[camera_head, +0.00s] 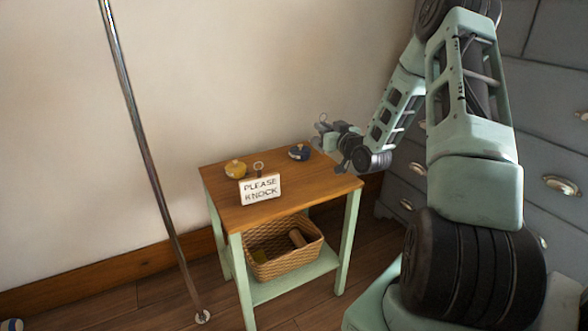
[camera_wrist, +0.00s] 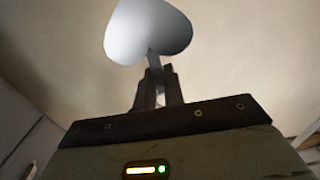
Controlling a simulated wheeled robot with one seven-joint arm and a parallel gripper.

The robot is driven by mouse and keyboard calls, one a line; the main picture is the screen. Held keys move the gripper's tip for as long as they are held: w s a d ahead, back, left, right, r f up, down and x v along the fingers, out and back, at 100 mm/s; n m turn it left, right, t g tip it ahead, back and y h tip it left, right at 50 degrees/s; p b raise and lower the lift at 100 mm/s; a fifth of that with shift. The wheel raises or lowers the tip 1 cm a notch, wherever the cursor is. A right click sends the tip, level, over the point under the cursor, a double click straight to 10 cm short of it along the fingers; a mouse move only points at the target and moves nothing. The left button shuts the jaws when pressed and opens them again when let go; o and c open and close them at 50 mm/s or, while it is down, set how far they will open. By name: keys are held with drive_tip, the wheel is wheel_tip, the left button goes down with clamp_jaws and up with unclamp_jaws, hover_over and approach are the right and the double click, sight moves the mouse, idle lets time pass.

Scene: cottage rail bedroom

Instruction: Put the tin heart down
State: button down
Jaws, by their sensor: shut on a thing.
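The tin heart (camera_wrist: 148,32) is a smooth pale grey heart in the wrist view. Its lobes are toward the bottom of the picture and its tip is cut off at the top edge. My gripper (camera_wrist: 155,72) is shut on a narrow part of it between the lobes. In the head view my gripper (camera_head: 326,131) is in the air above the back right of the small wooden table (camera_head: 290,181). The heart is too small there to make out clearly.
On the table stand a "PLEASE KNOCK" sign (camera_head: 260,188), a yellow round object (camera_head: 236,168) and a blue one (camera_head: 299,152). The right front of the top is clear. A wicker basket (camera_head: 286,262) sits below. A metal pole (camera_head: 150,165) stands left, grey drawers (camera_head: 545,135) right.

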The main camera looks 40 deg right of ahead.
sight(322, 153)
wheel_tip(322, 153, down, 8)
drive_tip(key=shift+f+b, duration=0.25)
drive_tip(key=shift+b, duration=0.45)
drive_tip(key=shift+f, duration=0.2)
drive_tip(key=c, duration=1.5)
unclamp_jaws()
drive_tip(key=shift+r, duration=0.1)
drive_tip(key=shift+r, duration=0.1)
